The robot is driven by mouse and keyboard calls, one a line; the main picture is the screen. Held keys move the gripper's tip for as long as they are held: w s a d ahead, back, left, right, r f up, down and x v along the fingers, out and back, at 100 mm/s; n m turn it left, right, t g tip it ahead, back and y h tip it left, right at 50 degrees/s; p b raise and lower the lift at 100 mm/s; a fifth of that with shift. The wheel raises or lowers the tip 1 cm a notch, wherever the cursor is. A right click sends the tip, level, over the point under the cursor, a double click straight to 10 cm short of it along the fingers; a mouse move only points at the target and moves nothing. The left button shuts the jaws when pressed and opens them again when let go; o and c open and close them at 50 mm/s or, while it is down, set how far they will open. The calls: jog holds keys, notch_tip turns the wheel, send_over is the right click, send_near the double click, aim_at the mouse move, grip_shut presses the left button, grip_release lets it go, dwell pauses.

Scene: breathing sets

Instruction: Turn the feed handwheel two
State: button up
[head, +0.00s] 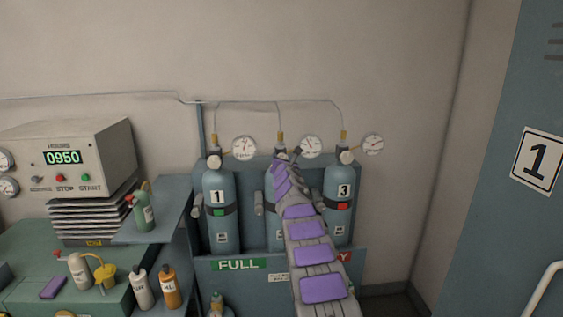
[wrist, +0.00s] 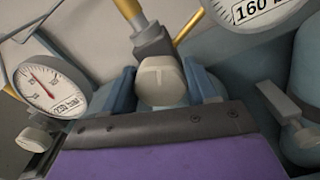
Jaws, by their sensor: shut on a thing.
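Three blue-grey cylinders stand in a rack. Cylinder two, the middle one (head: 271,185), is mostly hidden behind my arm, its number covered. Its pale, faceted feed handwheel (wrist: 161,80) sits below a grey fitting and brass connector in the wrist view. My gripper (wrist: 160,88) has one blue finger on each side of this handwheel and is shut on it. In the head view my gripper (head: 282,158) is at the top of the middle cylinder, and the handwheel is hard to make out there.
Cylinder one (head: 220,222) has a green tag and cylinder three (head: 339,205) a red tag. Round gauges (head: 244,148) stand beside the valves; one gauge (wrist: 47,84) is close left of my gripper. A bench with bottles (head: 142,288) and a control box (head: 75,155) is at left.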

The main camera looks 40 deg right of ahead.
jog(key=shift+d+r, duration=0.1)
jog(key=shift+r, duration=0.35)
dwell(0.6)
jog(key=o, duration=1)
jog(key=shift+d+f, duration=0.2)
jog(key=shift+a, duration=0.1)
